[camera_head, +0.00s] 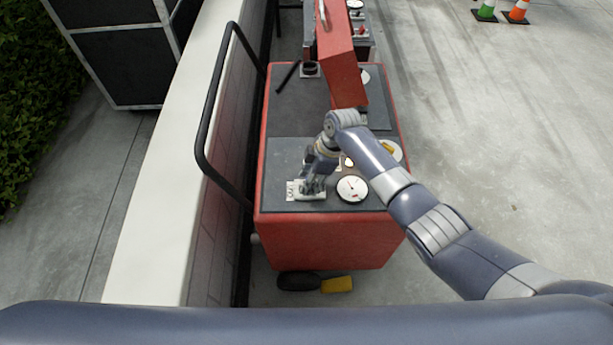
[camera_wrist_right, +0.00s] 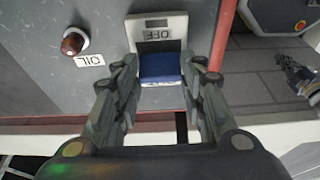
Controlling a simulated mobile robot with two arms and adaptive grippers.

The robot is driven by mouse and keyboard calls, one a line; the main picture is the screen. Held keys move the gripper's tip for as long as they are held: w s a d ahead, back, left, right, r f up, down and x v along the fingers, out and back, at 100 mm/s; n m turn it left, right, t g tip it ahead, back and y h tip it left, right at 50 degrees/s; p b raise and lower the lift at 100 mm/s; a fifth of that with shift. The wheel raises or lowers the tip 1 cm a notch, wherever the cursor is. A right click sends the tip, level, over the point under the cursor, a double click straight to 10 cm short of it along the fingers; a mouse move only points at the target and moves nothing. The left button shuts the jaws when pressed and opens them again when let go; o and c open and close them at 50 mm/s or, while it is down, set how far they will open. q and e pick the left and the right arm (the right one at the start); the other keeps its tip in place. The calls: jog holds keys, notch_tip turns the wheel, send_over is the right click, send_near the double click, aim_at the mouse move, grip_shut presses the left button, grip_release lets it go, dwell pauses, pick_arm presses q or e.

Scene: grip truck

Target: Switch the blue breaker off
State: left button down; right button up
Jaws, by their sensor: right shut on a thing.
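The blue breaker (camera_wrist_right: 160,68) is a blue switch block in a white frame (camera_wrist_right: 156,27) at the cart's near left corner. A panel reading OFF, upside down in the right wrist view, shows bare beside the blue block. My right gripper (camera_wrist_right: 158,92) is shut on the blue breaker, one finger on each side. In the head view, the right gripper (camera_head: 311,186) covers most of the breaker. A dark jointed piece at the right edge of the wrist view may be my left gripper; its fingers are too small to read.
The breaker sits on a red cart (camera_head: 325,240) with a grey top. A round white gauge (camera_head: 352,189) is right of it. A red knob (camera_wrist_right: 74,41) has an OIL label (camera_wrist_right: 89,60). A black handrail (camera_head: 203,120) and white-topped wall (camera_head: 170,170) stand left. Open concrete lies right.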

jog(key=shift+d+f+y+b, duration=0.25)
jog(key=shift+d+y+b, duration=0.2)
jog(key=shift+y, duration=0.25)
jog(key=shift+d+y+b, duration=0.45)
jog(key=shift+y+b, duration=0.55)
jog(key=shift+y, duration=0.1)
jog(key=o, duration=1.1)
jog(key=shift+c, duration=0.2)
jog(key=shift+r, duration=0.1)
jog(key=v, duration=1.2)
